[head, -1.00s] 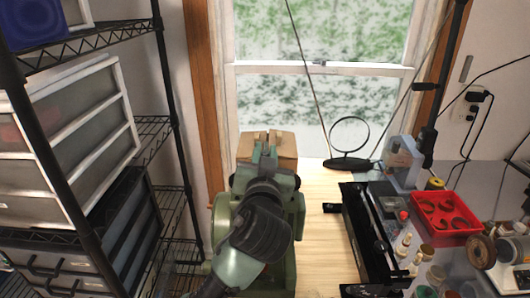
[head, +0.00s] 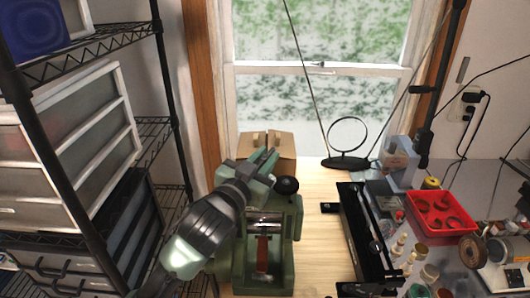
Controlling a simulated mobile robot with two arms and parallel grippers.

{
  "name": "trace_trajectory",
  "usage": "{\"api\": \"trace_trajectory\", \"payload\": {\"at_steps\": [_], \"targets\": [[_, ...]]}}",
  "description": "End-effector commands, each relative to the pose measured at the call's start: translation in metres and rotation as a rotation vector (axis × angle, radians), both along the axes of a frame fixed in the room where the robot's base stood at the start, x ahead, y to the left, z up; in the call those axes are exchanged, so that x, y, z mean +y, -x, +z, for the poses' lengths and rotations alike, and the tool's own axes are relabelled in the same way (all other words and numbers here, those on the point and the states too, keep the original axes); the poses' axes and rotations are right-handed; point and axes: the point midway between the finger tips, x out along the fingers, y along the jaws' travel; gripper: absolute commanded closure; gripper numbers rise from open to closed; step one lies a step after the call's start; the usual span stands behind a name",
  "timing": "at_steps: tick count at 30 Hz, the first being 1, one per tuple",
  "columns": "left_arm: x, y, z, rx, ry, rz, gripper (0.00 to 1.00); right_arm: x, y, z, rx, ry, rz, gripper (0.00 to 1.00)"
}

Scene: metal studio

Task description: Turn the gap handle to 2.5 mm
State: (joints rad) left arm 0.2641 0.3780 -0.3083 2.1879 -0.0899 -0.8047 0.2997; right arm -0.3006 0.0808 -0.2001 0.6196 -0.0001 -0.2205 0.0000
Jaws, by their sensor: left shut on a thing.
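A green rolling mill (head: 295,222) stands on the wooden bench. A roller and a red strip show in its open front. A round black knob (head: 287,185), which looks like part of the gap handle, shows at its top. My left gripper (head: 268,163) is over the top of the mill, just left of and behind this knob. It is shut on a part of the handle, which its fingers mostly hide. My arm covers the mill's left side. No gap scale can be read. My right gripper is not in view.
A cardboard box (head: 283,146) sits behind the mill. A black rail (head: 365,235), a red tray (head: 440,211) and small bottles crowd the right side. A wire shelf with drawers (head: 72,150) stands close on the left. Bare bench lies between mill and rail.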

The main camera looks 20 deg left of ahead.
Motion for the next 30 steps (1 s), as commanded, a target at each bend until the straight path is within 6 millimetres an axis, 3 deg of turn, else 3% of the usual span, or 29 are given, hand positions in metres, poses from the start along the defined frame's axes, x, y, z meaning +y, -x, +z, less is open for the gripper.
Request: {"api": "trace_trajectory", "payload": {"at_steps": [19, 20, 21, 22, 30], "targets": [[-0.0002, -0.0003, 0.0001, -0.001, -0.002, -0.068, 1.0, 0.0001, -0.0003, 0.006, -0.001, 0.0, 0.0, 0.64], [-0.0003, -0.0003, 0.0001, -0.001, -0.002, -0.068, 0.78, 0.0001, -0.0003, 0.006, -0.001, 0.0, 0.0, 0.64], [-0.0003, -0.0003, 0.0001, -0.001, -0.002, -0.068, 0.67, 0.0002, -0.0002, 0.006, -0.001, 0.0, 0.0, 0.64], [-0.0003, -0.0003, 0.0001, -0.001, -0.002, -0.068, 0.63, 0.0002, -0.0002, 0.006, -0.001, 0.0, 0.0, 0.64], [-0.0004, 0.0, 0.0, -0.001, -0.001, -0.069, 0.63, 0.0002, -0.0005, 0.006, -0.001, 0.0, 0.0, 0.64]]}}
